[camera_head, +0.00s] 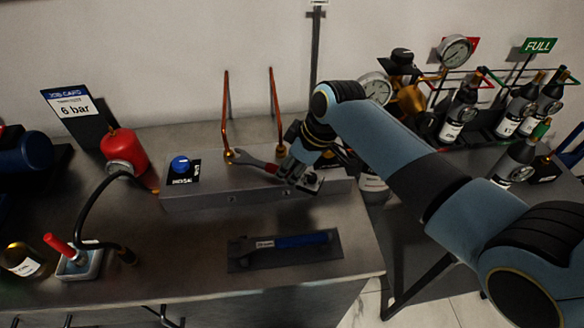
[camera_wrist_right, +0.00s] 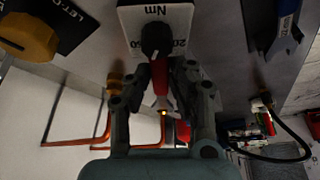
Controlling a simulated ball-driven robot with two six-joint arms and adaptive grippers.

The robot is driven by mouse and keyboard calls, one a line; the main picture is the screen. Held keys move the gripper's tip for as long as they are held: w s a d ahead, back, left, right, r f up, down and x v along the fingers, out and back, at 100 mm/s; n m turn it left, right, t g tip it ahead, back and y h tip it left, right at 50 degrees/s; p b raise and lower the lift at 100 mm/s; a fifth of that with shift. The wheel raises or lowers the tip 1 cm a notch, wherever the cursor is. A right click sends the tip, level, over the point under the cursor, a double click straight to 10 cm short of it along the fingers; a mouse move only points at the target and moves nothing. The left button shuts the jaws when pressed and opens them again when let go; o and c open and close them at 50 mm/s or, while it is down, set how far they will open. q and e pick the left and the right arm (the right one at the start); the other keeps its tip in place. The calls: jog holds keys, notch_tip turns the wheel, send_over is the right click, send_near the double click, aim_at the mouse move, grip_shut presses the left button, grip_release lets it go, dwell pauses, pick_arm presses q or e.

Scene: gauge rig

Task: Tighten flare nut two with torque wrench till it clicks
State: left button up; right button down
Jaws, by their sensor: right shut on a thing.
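My right gripper (camera_head: 304,180) is shut on a wrench with a red part on its handle (camera_head: 270,168), above the right part of the grey metal block (camera_head: 225,192). The wrench's grey open jaw (camera_head: 240,157) points left and is at the flare nut (camera_head: 229,156) at the foot of the left copper pipe (camera_head: 225,110). I cannot tell whether it sits fully around the nut. The second copper pipe (camera_head: 276,105) has its foot close beside my gripper, partly hidden. In the right wrist view, the red handle (camera_wrist_right: 160,78) shows between the fingers. My left gripper is not in view.
A blue-handled tool (camera_head: 300,240) lies on a dark mat in front of the block. A blue knob (camera_head: 180,164) is on the block's left. A red cylinder (camera_head: 124,148) with a black hose stands left. Gauges (camera_head: 455,52) and racked bottles (camera_head: 460,112) stand right, behind my arm.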

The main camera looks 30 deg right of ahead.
jog(key=shift+w+a, duration=0.6)
jog(key=shift+w, duration=0.15)
dwell(0.3)
jog(key=c, duration=1.7)
grip_release()
grip_shut()
